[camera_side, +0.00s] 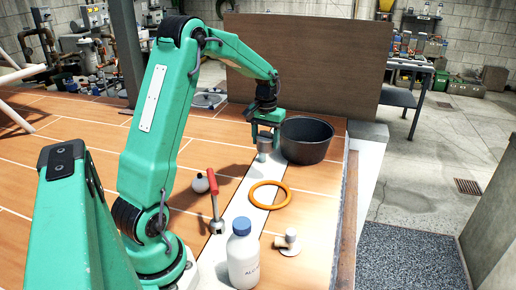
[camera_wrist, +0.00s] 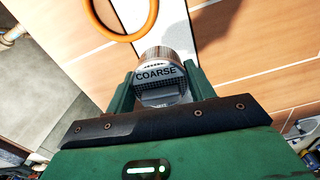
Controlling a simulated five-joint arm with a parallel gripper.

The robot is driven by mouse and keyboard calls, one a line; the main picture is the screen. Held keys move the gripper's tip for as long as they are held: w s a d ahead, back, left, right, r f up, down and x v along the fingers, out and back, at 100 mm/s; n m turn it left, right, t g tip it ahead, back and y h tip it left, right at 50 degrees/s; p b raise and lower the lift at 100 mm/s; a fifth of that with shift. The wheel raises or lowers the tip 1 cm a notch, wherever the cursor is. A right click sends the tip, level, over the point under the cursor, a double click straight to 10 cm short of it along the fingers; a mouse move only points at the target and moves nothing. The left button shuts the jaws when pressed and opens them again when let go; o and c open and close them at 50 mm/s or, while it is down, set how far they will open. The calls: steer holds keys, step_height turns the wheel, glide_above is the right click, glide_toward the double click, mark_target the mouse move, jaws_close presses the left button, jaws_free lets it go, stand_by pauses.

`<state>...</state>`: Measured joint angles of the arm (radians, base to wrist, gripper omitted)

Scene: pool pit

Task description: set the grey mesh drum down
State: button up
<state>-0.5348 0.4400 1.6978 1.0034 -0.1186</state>
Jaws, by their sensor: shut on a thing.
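The grey mesh drum (camera_side: 264,143) is in my gripper (camera_side: 264,130) in the side view, just left of a black tub. In the wrist view the drum (camera_wrist: 162,75) shows a band reading "COARSE" and a dark mesh part below it. The two green fingers of my gripper (camera_wrist: 160,92) stand on either side of the drum, shut on it. The drum is at or just above the white strip (camera_side: 233,208); I cannot tell whether it touches. Its far end is partly hidden.
The black tub (camera_side: 306,140) stands close right of the drum. An orange ring (camera_side: 270,195) lies nearer the camera. A brown panel (camera_side: 310,60) rises behind.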

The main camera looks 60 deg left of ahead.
steer(key=shift+s+a+n, duration=0.25)
steer(key=shift+a, duration=0.35)
steer(key=shift+s+a+n, duration=0.25)
steer(key=shift+a+n, duration=0.05)
steer(key=shift+a, duration=0.35)
steer(key=shift+s+a+n, duration=0.25)
steer(key=shift+a, duration=0.35)
steer(key=s+a+f, duration=0.1)
steer(key=a+f, duration=0.1)
steer(key=a, duration=0.1)
steer(key=s+a+f, duration=0.1)
steer(key=a+f, duration=0.1)
steer(key=a, duration=0.2)
steer(key=s+a+f, duration=0.1)
steer(key=a+f, duration=0.2)
steer(key=a, duration=0.1)
steer(key=shift+s+a, duration=0.1)
steer(key=shift+f, duration=2)
steer(key=shift+f, duration=0.15)
steer(key=o, duration=1)
steer(key=shift+c, duration=0.2)
step_height(320, 180, up, 12)
steer(key=shift+r, duration=0.2)
